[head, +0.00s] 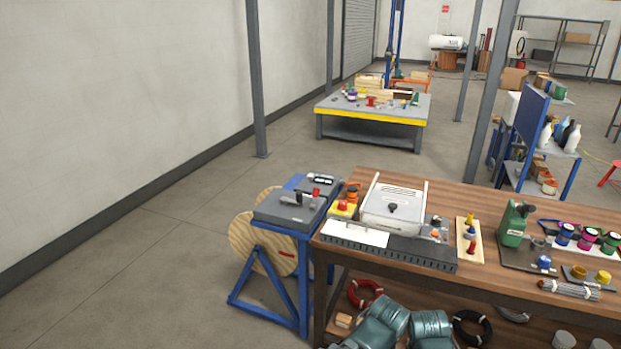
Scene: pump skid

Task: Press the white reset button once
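I cannot make out a white reset button for certain at this size. A yellow box with a red button (343,208) stands at the left end of the wooden workbench (480,195). Beside it is a light grey housing (394,205) with a dark knob on its front. A plain white plate (355,233) lies in front of the housing on a dark slotted base (400,250). Small grey parts with an orange piece (435,234) sit right of the housing. Neither of my grippers is in view.
A blue stand (297,270) with a grey top and red and black handles adjoins the bench's left end, by a wooden reel (243,236). Open floor (150,260) lies left.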

